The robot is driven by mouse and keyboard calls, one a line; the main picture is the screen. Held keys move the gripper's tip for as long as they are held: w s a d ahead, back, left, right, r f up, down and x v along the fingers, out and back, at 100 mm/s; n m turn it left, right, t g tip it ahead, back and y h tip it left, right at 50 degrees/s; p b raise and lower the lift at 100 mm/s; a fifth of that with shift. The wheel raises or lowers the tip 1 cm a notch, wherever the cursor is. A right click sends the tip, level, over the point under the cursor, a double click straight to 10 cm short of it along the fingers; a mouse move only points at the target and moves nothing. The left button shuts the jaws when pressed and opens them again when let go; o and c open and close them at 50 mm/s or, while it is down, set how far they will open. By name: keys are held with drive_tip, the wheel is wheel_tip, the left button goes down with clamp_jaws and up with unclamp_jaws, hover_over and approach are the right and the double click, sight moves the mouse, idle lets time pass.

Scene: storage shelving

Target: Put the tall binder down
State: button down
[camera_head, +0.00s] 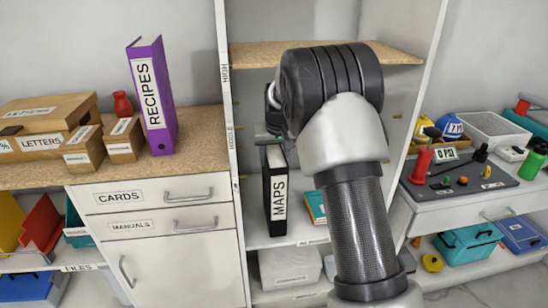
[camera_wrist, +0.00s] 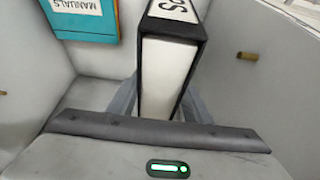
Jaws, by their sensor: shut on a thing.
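The tall black binder (camera_head: 267,195) with a white MAPS label stands upright in the middle bay of the shelving, at its lower shelf board. I cannot tell whether its base touches the board. In the wrist view the binder (camera_wrist: 201,32) lies between the fingers of my gripper (camera_wrist: 160,97), which is shut on it. Its label is partly cut off by the top edge there. In the head view my arm hides most of the gripper and the space right of the binder.
A purple RECIPES binder (camera_head: 153,95) stands on the left counter beside boxes. A white upright (camera_head: 228,130) bounds the bay on the left. A clear bin (camera_head: 290,268) sits below.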

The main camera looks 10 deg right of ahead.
drive_tip(key=shift+f, duration=0.3)
drive_tip(key=c, duration=0.9)
unclamp_jaws()
